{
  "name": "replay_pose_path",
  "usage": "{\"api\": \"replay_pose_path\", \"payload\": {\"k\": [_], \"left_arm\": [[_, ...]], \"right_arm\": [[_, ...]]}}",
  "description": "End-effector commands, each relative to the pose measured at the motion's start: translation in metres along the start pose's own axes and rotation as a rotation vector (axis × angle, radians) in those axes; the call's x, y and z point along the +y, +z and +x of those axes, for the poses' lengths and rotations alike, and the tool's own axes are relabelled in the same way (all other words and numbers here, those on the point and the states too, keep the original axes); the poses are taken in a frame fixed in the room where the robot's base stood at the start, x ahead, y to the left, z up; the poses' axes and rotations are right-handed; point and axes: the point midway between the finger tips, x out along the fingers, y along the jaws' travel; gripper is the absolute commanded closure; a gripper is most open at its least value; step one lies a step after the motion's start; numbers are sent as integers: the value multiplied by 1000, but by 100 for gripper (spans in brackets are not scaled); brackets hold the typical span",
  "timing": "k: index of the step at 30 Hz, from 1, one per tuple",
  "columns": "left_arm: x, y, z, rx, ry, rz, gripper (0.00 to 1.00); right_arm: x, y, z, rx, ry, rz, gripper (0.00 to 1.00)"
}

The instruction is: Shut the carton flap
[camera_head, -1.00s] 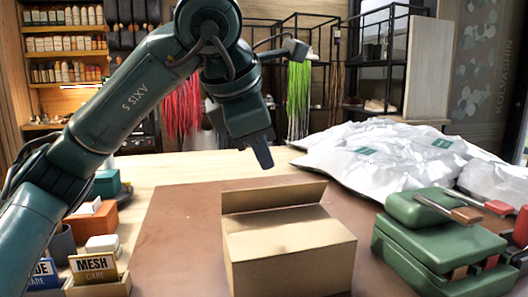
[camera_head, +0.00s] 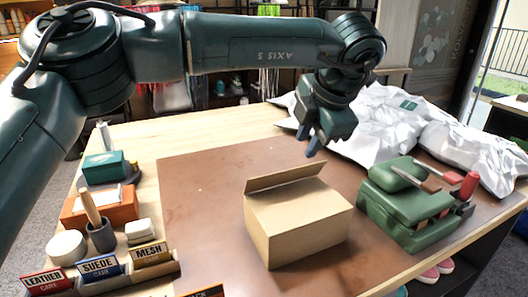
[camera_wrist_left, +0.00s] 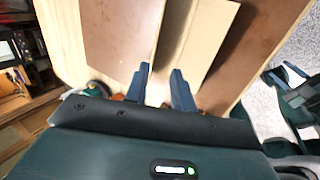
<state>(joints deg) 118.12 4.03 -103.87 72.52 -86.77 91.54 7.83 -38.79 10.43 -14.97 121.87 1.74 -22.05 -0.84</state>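The cardboard carton (camera_head: 298,225) stands on the brown mat in the head view. Its flap (camera_head: 285,178) stands up from the far top edge, tilted back; the rest of the top looks closed. My left gripper (camera_head: 312,143) is just above and behind the right end of the flap, fingers pointing down. It looks empty and apart from the flap. In the left wrist view, a gap shows between the two blue fingers of the left gripper (camera_wrist_left: 159,82), with tan cardboard (camera_wrist_left: 205,40) beyond them. My right gripper is not visible in the head view.
A green case (camera_head: 405,205) with red-handled tools stands right of the carton. White crumpled bags (camera_head: 385,130) lie behind. Care cards and small containers, including an orange box (camera_head: 100,207), line the left edge. The brown mat (camera_head: 205,205) left of the carton is clear.

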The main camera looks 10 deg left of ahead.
Motion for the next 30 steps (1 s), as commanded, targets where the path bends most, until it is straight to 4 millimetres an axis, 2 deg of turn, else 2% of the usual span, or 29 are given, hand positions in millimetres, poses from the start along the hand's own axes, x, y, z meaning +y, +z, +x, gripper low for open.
{"api": "replay_pose_path", "payload": {"k": [3,8,21,27,30], "left_arm": [[5,5,-2,14,23,-9,75],[5,5,13,18,24,-11,75],[7,3,98,17,22,-10,75],[7,3,123,16,23,-9,75],[8,3,129,15,24,-10,75]], "right_arm": [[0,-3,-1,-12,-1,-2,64],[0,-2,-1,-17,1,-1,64],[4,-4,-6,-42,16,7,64],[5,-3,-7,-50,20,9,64],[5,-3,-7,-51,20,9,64]]}}
